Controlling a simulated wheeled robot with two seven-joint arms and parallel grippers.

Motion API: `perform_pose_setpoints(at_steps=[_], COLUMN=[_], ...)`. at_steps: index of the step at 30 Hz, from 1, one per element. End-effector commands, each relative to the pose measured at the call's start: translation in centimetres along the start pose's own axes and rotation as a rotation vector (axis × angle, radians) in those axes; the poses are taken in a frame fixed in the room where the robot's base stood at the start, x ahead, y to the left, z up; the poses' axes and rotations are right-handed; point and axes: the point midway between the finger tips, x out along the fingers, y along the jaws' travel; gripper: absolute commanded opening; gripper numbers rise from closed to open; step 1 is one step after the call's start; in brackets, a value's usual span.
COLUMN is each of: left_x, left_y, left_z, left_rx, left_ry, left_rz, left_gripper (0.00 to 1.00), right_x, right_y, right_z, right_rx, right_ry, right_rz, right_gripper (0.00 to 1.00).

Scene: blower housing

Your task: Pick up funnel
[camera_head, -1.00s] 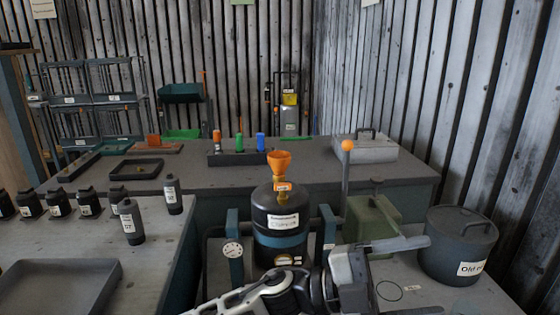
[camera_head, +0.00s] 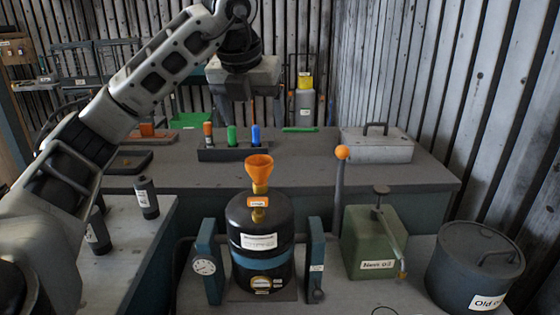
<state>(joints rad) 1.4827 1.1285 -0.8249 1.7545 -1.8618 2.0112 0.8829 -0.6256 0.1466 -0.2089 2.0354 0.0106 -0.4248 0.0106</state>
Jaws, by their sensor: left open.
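The orange funnel (camera_head: 258,172) stands upright, wide mouth up, on the brass neck on top of the black tank (camera_head: 259,220). The tank has a white label and a blue-grey band. My left gripper (camera_head: 246,90) hangs above and slightly left of the funnel in the picture, at the end of the arm that comes in from the left. It is open, points downward and is apart from the funnel. My right gripper does not show.
A lever with an orange ball (camera_head: 342,152) stands right of the tank. A green oil can (camera_head: 372,240) and a dark lidded pot (camera_head: 472,262) are further right. A rack with coloured bottles (camera_head: 232,154) and a grey metal box (camera_head: 376,146) are behind.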

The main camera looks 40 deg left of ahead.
Motion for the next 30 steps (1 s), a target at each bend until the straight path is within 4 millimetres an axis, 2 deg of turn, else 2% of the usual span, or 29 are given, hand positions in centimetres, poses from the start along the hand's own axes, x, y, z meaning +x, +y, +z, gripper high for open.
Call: perform_pose_setpoints(at_steps=[3,7,13,21,30], left_x=[2.9,5.3,8.8,10.8,14.9], left_y=[-0.1,0.0,0.0,0.0,0.0], left_z=[-0.4,-0.2,-0.2,-0.1,-0.2], left_rx=[0.001,0.003,0.003,0.003,0.004], left_ry=[0.008,0.008,0.007,0.005,0.004], left_rz=[0.001,0.003,0.001,0.000,-0.001], left_gripper=[0.78,0.78,0.78,0.78,0.78], right_x=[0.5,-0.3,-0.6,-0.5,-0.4], right_y=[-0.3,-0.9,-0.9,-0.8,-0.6], right_z=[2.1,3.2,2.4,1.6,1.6], right_rx=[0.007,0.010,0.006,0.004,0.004], right_ry=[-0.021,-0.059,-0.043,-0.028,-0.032], right_rz=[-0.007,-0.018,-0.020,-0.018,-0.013], right_gripper=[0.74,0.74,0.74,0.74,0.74])
